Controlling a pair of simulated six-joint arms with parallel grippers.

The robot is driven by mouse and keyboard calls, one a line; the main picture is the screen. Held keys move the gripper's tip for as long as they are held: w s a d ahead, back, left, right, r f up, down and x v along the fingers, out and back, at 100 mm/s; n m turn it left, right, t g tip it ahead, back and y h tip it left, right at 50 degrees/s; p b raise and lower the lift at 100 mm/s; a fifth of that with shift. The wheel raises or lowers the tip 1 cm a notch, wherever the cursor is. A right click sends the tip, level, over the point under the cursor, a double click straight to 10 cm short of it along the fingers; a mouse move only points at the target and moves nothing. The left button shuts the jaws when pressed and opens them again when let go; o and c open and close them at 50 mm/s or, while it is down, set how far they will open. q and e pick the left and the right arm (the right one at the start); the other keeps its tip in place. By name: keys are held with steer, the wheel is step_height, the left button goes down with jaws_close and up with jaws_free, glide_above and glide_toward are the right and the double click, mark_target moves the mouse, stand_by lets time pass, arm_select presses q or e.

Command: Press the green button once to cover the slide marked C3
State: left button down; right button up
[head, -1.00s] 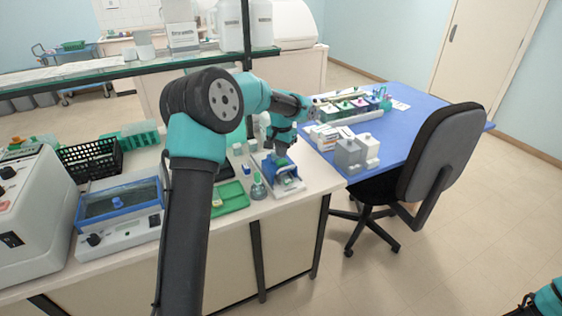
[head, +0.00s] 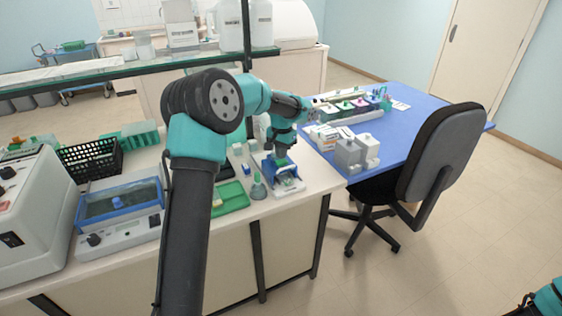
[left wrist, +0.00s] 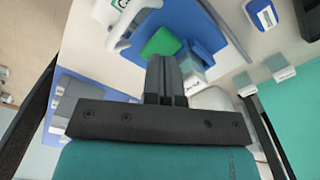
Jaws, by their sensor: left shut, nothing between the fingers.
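The blue and white device (head: 287,184) stands at the right end of the bench, below my left gripper (head: 281,160). In the left wrist view, the green button (left wrist: 161,42) sits on the device's blue body (left wrist: 192,22). My left gripper's fingers (left wrist: 166,62) are shut and empty, with their tips at the near edge of the button. I cannot tell whether they touch it.
A green tray (head: 232,199) and a small grey-green bottle (head: 258,187) stand left of the device. A blue table (head: 400,135) with staining jars and a black chair (head: 440,155) are to the right. A shelf edge runs behind my left arm.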

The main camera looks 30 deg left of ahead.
mark_target(282, 161)
arm_select(q)
steer(key=shift+f, duration=1.25)
stand_by(0.8)
steer(key=shift+r, duration=3.55)
